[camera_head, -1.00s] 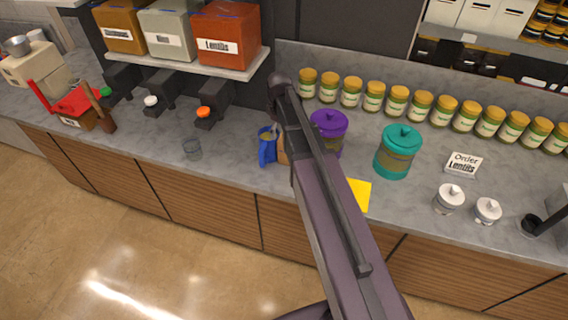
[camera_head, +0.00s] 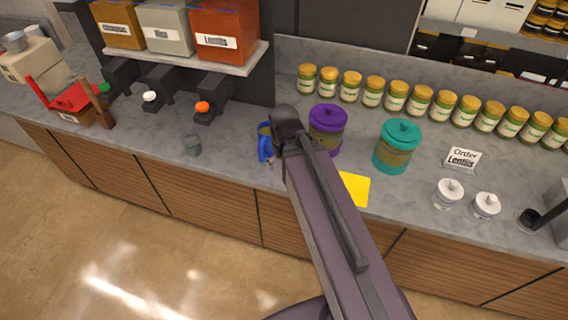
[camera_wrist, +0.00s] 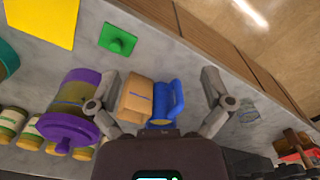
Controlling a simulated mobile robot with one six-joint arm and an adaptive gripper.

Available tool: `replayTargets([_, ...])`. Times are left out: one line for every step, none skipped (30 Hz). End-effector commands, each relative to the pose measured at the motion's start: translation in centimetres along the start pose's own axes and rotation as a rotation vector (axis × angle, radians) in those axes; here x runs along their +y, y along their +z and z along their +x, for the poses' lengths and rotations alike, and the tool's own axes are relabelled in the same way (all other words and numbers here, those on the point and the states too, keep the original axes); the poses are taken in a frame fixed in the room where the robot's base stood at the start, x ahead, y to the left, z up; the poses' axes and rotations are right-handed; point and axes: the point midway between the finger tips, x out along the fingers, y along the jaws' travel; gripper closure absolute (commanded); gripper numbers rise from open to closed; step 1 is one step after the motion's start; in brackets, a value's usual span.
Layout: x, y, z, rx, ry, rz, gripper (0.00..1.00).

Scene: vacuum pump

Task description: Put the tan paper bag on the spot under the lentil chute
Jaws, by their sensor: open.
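The tan paper bag (camera_wrist: 136,98) stands on the counter in the wrist view, beside a blue container (camera_wrist: 168,105). My gripper (camera_wrist: 161,84) is open, with one finger left of the bag and the other right of the blue container. Neither is visibly gripped. In the head view my arm hides the bag, while the blue container (camera_head: 265,144) shows at the arm's left edge. The lentil chute (camera_head: 214,96), with an orange knob (camera_head: 202,106), is below the red Lentils bin (camera_head: 224,32). The counter spot under it (camera_head: 207,122) looks empty.
A clear glass (camera_head: 191,144) stands in front of the chutes. A purple-lidded jar (camera_head: 328,128) is close to the left finger in the wrist view. A teal jar (camera_head: 396,147), a yellow sheet (camera_head: 354,188) and a green piece (camera_wrist: 117,40) are nearby. Several small jars line the back.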

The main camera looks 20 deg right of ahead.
Motion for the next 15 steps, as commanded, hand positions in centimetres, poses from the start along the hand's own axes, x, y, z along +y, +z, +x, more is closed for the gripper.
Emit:
replayTargets([0.0, -0.1, 0.0, 0.0, 0.0, -0.002, 0.0])
replayTargets([0.0, -0.2, 0.0, 0.0, 0.0, -0.005, 0.0])
replayTargets([0.1, -0.4, -0.1, 0.0, 0.0, -0.012, 0.0])
replayTargets([0.1, -0.6, -0.1, 0.0, 0.0, -0.018, 0.0])
replayTargets([0.2, -0.8, -0.2, 0.0, 0.0, -0.027, 0.0])
replayTargets([0.3, -1.3, -0.2, 0.0, 0.0, -0.043, 0.0])
replayTargets([0.3, -1.7, -0.3, 0.0, 0.0, -0.058, 0.0])
replayTargets([0.4, -2.2, -0.4, 0.0, 0.0, -0.076, 0.0])
replayTargets([0.6, -2.9, -0.5, 0.0, 0.0, -0.104, 0.0])
replayTargets([0.7, -3.5, -0.6, 0.0, 0.0, -0.128, 0.0])
replayTargets([0.9, -4.2, -0.7, 0.0, 0.0, -0.154, 0.0])
replayTargets([1.1, -5.2, -0.9, 0.0, 0.0, -0.195, 0.0])
replayTargets([1.3, -6.0, -1.0, 0.0, 0.0, -0.227, 0.0])
replayTargets([1.6, -6.8, -1.2, 0.0, 0.0, -0.261, 0.0])
replayTargets([1.9, -7.9, -1.4, 0.0, 0.0, -0.31, 0.0])
